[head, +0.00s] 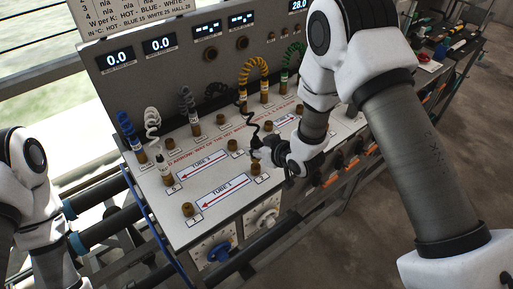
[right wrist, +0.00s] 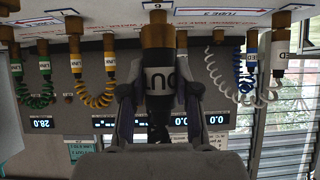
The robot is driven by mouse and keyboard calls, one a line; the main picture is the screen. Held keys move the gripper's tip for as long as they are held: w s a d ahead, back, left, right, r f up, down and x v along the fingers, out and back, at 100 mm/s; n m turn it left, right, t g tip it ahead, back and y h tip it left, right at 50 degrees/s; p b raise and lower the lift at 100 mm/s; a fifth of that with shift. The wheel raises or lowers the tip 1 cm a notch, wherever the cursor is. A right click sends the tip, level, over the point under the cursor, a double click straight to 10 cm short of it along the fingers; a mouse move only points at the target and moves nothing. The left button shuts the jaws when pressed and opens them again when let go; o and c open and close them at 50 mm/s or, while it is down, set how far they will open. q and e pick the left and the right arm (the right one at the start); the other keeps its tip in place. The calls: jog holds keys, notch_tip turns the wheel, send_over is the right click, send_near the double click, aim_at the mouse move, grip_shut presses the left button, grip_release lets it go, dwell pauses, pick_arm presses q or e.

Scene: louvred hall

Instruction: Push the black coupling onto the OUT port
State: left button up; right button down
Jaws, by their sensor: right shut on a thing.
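The black coupling (right wrist: 157,105) is in the right wrist view, with a white label reading OUT upside down. My right gripper (right wrist: 158,100) is shut on it, a finger on each side. A brass port (right wrist: 157,35) is in line with the coupling's end, under the panel's edge at the top of that view. I cannot tell whether the coupling is seated on it. In the head view my right gripper (head: 280,152) is over the white panel (head: 215,218), by the brass ports, and hides most of the coupling. A black coiled hose (head: 252,125) runs to it. My left gripper is out of view.
Coiled hoses in blue (head: 128,128), white (head: 152,122), grey (head: 187,100), yellow (head: 255,65) and green (head: 293,55) stand along the panel's back. Several brass ports (head: 187,209) stand upright around the tube labels. Digital displays (head: 118,58) line the upright board.

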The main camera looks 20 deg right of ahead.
aim_at(259, 146)
jog(key=shift+f, duration=0.1)
jog(key=shift+f+b, duration=1.15)
jog(key=shift+f, duration=0.2)
jog(key=c, duration=0.8)
grip_release()
jog(key=shift+o, duration=0.2)
jog(key=s+r+p, duration=0.1)
jog(key=r, duration=0.1)
jog(key=s+r+p, duration=0.1)
jog(key=r+p, duration=0.1)
jog(key=s+d+r+p, duration=0.1)
jog(key=r, duration=0.1)
jog(key=shift+d, duration=0.1)
jog(key=shift+s+r, duration=0.1)
